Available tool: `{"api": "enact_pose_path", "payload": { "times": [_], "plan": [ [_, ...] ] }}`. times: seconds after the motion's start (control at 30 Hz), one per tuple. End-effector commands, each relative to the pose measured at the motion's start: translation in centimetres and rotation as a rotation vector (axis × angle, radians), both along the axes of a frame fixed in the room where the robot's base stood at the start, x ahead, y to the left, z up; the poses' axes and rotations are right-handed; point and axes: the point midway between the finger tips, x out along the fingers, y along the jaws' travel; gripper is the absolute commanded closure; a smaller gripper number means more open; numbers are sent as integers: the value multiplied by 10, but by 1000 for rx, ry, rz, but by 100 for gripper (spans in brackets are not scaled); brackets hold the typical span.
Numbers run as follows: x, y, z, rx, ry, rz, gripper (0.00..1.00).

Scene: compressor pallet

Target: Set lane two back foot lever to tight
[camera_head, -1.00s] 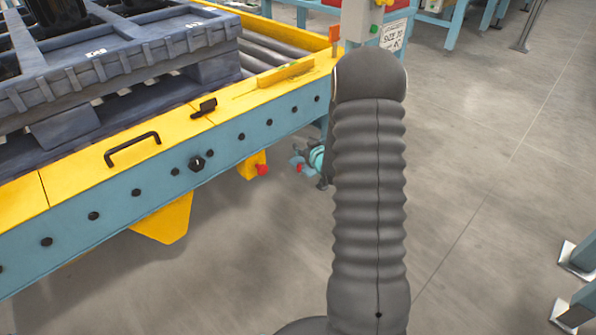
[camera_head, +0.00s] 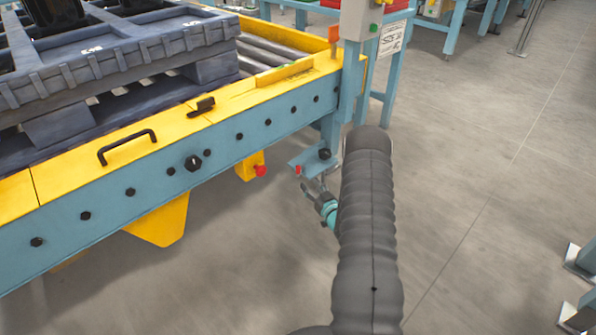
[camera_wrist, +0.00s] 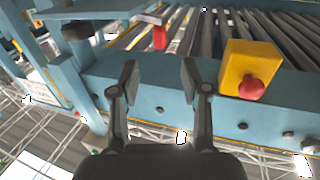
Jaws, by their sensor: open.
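A small red piece (camera_head: 298,170), which looks like the foot lever, shows at the end of a blue plate (camera_head: 309,162) by the conveyor's corner leg. In the wrist view a red upright piece (camera_wrist: 159,38) stands straight ahead, beyond and between my fingertips. I cannot tell its setting or any lane marking. My gripper (camera_wrist: 159,75) is open and empty, its two fingers apart and not touching the red piece. In the head view my gripper (camera_head: 308,190) shows small, just below the blue plate, partly hidden by my arm.
A yellow box with a red button (camera_head: 260,170) hangs under the blue conveyor rail (camera_head: 110,203); it is close on the right in the wrist view (camera_wrist: 248,70). The corner leg (camera_head: 352,85) stands right beside my arm. A dark pallet (camera_head: 130,60) sits on the conveyor.

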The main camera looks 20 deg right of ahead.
Motion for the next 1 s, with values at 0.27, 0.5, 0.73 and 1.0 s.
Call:
{"api": "enact_pose_path", "payload": {
  "times": [0.27,0.5,0.73,1.0],
  "plan": [
    [53,4,-1,-1,-1,2,54],
    [90,6,-1,-1,-1,2,54],
    [105,6,-1,1,1,-1,54],
    [106,6,0,1,1,-1,54]
  ]
}}
